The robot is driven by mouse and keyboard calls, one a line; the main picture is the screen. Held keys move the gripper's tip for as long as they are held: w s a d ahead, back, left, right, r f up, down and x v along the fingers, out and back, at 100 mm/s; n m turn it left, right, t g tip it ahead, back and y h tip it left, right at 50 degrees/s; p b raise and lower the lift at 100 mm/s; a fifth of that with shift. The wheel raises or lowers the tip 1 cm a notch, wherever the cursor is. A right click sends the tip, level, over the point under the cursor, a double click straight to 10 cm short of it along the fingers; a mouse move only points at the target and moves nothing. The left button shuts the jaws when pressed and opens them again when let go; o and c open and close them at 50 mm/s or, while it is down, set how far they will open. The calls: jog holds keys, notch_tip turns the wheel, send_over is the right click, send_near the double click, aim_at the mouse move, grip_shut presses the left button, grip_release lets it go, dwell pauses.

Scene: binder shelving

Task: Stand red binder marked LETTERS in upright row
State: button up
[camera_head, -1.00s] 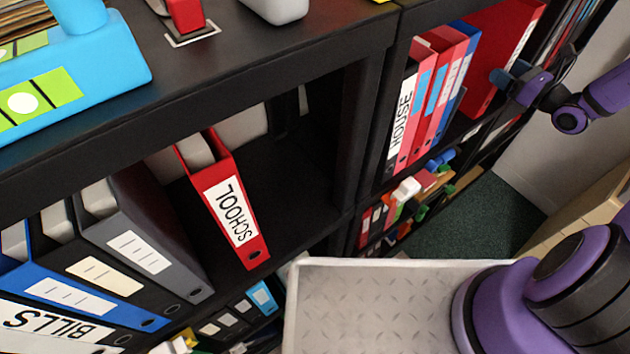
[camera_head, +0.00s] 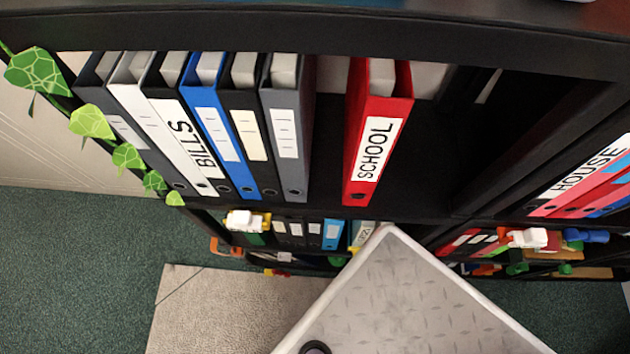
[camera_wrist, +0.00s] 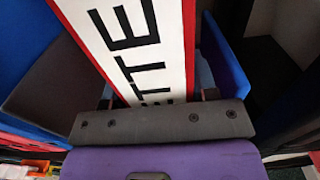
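The red binder marked LETTERS (camera_wrist: 188,35) fills the middle of the wrist view, close up. Part of its white label, with letters reading about "ETTE", runs down to my gripper (camera_wrist: 157,98). Bluish finger parts show close against both sides of the spine, so my gripper looks shut on it. The lower end of the binder is hidden behind the grey palm. Neither my gripper nor this binder shows in the head view. There, an upright row stands on the shelf: the BILLS binder (camera_head: 185,135), a blue binder (camera_head: 220,130), dark binders, then the red SCHOOL binder (camera_head: 375,135).
A gap separates SCHOOL from the grey binder (camera_head: 287,140) to its left. Right of SCHOOL the shelf (camera_head: 430,180) is bare up to a black divider (camera_head: 540,150). The HOUSE binder (camera_head: 590,175) stands in the bay beyond. Toys and small binders (camera_head: 300,232) fill the lower shelf.

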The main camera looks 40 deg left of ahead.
grip_shut()
jog(key=shift+r, duration=0.1)
jog(key=shift+r, duration=0.1)
jog(key=shift+r, duration=0.45)
